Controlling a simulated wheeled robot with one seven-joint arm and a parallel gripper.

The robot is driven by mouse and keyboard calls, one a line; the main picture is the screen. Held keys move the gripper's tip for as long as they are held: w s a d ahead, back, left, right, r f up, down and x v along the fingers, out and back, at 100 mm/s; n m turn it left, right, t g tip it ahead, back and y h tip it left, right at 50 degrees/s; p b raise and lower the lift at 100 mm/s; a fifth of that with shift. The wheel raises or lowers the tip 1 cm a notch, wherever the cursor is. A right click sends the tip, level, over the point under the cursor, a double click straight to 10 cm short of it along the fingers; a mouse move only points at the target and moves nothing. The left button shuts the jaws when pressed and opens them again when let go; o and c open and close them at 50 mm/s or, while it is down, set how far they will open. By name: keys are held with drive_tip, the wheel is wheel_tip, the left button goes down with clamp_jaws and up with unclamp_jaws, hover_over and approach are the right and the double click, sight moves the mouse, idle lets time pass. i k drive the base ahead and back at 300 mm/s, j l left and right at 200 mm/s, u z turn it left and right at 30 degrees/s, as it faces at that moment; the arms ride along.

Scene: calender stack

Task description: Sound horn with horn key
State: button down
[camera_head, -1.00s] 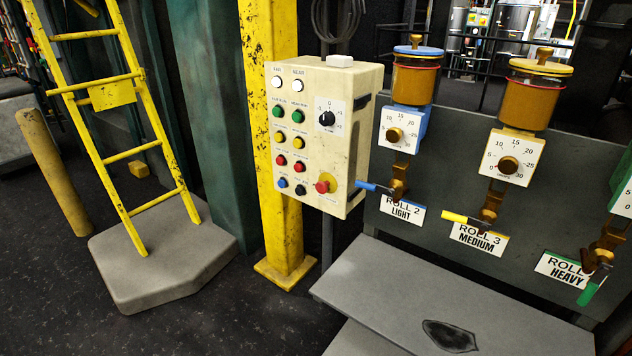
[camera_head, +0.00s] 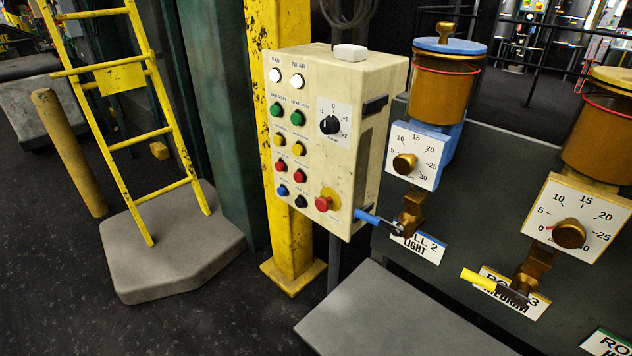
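A cream control box (camera_head: 335,170) is mounted by a yellow post, centre of the head view. Its front has paired buttons: white (camera_head: 298,81), green (camera_head: 297,110), yellow (camera_head: 298,149) and red (camera_head: 299,176). The bottom pair is a blue button (camera_head: 282,190) and a black button (camera_head: 302,201). A black rotary selector (camera_head: 331,125) and a red mushroom button (camera_head: 323,203) on a yellow disc sit to their right. The lower labels are too small to read, so I cannot tell which key is the horn. My gripper is not in view.
A yellow post (camera_head: 290,245) stands behind the box. A yellow ladder (camera_head: 116,75) on a concrete base (camera_head: 160,245) and a short bollard (camera_head: 68,150) are at left. Oilers with a blue lever (camera_head: 367,216) and a yellow lever (camera_head: 478,279) are at right. A grey step (camera_head: 390,320) lies below.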

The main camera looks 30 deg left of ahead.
sight(282, 191)
drive_tip(key=i+j, duration=0.15)
drive_tip(key=j, duration=0.25)
drive_tip(key=i+j+z, duration=0.15)
drive_tip(key=j, duration=0.3)
drive_tip(key=i+j, duration=0.1)
drive_tip(key=j, duration=0.3)
drive_tip(key=i+j+z, duration=0.1)
drive_tip(key=j, duration=0.35)
drive_tip(key=i+j, duration=0.1)
drive_tip(key=j, duration=0.35)
drive_tip(key=i+z, duration=0.05)
